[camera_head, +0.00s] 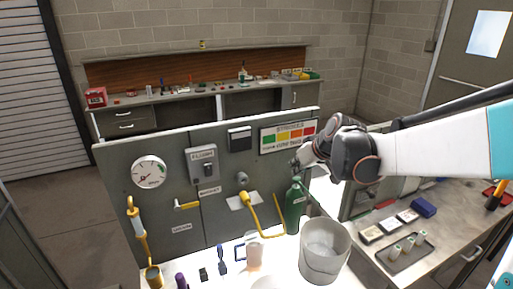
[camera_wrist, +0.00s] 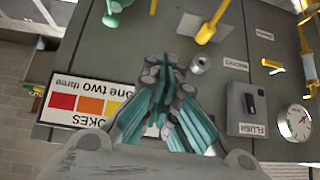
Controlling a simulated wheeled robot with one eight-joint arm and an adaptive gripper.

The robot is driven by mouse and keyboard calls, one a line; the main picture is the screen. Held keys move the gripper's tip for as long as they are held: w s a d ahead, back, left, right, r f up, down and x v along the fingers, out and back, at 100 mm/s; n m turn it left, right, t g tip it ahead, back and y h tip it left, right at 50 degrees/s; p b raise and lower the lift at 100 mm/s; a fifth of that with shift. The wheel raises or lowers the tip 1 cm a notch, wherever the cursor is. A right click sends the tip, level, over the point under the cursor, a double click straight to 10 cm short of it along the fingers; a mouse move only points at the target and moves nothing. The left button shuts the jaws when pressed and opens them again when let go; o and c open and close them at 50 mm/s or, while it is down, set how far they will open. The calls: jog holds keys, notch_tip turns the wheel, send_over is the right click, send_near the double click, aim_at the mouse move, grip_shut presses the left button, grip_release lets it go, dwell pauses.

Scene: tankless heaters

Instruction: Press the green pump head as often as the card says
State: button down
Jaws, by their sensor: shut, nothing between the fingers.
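A green pump bottle (camera_head: 294,208) stands at the foot of the grey panel in the head view, with its green head (camera_head: 296,181) on top. In the upside-down wrist view, a green part (camera_wrist: 113,12) shows at the upper left, cut by the edge. My gripper (camera_head: 297,164) is shut and empty, a little above the pump head and apart from it. Its teal-padded fingers (camera_wrist: 168,75) point up in the wrist view. The strokes card (camera_head: 289,136) has green, yellow, orange and red squares. On the card in the wrist view (camera_wrist: 92,104), "one two three" is readable; my fingers hide part.
A grey bucket (camera_head: 325,252) stands right of the bottle. A yellow hose (camera_head: 262,229) runs beside it. The panel carries a gauge (camera_head: 149,172) and a flush switch box (camera_head: 203,165). A tray with small bottles (camera_head: 405,252) lies on the right bench.

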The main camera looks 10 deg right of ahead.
jog(key=w+d+f+p, duration=0.1)
jog(key=w+d+p, duration=0.1)
jog(key=w+d, duration=0.5)
jog(key=shift+w+d+f+t+p, duration=0.15)
jog(key=shift+w+d+t+p, duration=0.2)
jog(key=shift+d, duration=0.5)
jog(key=b, duration=0.2)
send_over(298, 178)
notch_tip(298, 178, down, 7)
jog(key=shift+f, duration=0.2)
notch_tip(298, 178, down, 2)
jog(key=shift+s+f, duration=0.1)
jog(key=shift+f, duration=0.75)
